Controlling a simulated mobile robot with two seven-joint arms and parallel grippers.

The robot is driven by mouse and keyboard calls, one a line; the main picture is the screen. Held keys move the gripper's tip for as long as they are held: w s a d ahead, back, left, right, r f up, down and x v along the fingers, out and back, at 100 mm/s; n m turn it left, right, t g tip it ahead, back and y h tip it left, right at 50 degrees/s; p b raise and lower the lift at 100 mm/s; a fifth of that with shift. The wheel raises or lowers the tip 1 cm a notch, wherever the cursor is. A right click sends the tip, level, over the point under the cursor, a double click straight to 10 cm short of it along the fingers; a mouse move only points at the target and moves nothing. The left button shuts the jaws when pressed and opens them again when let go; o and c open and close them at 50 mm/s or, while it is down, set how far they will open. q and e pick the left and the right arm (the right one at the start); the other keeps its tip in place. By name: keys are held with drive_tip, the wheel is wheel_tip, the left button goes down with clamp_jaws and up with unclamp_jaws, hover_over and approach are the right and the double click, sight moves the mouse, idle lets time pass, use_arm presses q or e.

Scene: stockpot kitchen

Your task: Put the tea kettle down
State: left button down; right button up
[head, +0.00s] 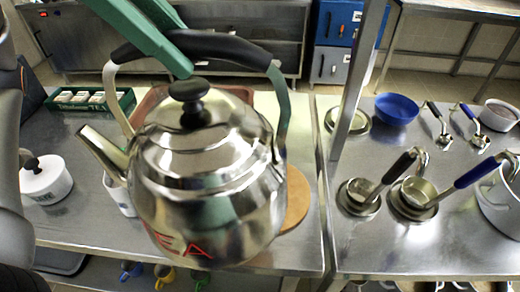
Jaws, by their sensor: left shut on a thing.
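The tea kettle (208,175) is shiny steel with a black knob on its lid, a black-gripped arched handle and a spout pointing left. Red letters show low on its side. It is upright and large in the head view, in front of the left steel table. I cannot tell how far its base is above the tabletop. My left gripper (178,48), with green fingers, is shut on the kettle's handle at the top. My right gripper is not in view.
A round wooden board (297,200) shows partly behind the kettle. A white lidded pot (45,180), a white mug (120,196) and a green tea box (88,106) stand at left. The right table holds ladles, a blue bowl (396,109) and a large pot (500,205). A post (358,75) rises between the tables.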

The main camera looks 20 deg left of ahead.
sight(248, 49)
use_arm(q)
drive_tip(key=shift+w+d+f, duration=0.1)
drive_tip(key=shift+w+d, duration=0.2)
drive_tip(key=shift+w, duration=0.05)
drive_tip(key=w+d+f, duration=0.1)
drive_tip(key=w, duration=0.1)
drive_tip(key=w+d+f, duration=0.1)
drive_tip(key=w, duration=0.1)
drive_tip(key=w+d+f, duration=0.1)
drive_tip(key=w, duration=0.1)
drive_tip(key=shift+w+d+f+p, duration=0.1)
drive_tip(key=shift+w+d+p, duration=0.15)
drive_tip(key=shift+d+p, duration=0.15)
drive_tip(key=w+d+f, duration=0.2)
drive_tip(key=w+f, duration=0.2)
drive_tip(key=f, duration=0.5)
drive_tip(key=shift+w+d+f, duration=0.15)
drive_tip(key=shift+w+d, duration=0.25)
drive_tip(key=shift+b, duration=0.3)
drive_tip(key=c, duration=0.7)
unclamp_jaws()
drive_tip(key=shift+f, duration=0.2)
drive_tip(key=shift+o, duration=0.2)
drive_tip(key=shift+r, duration=0.1)
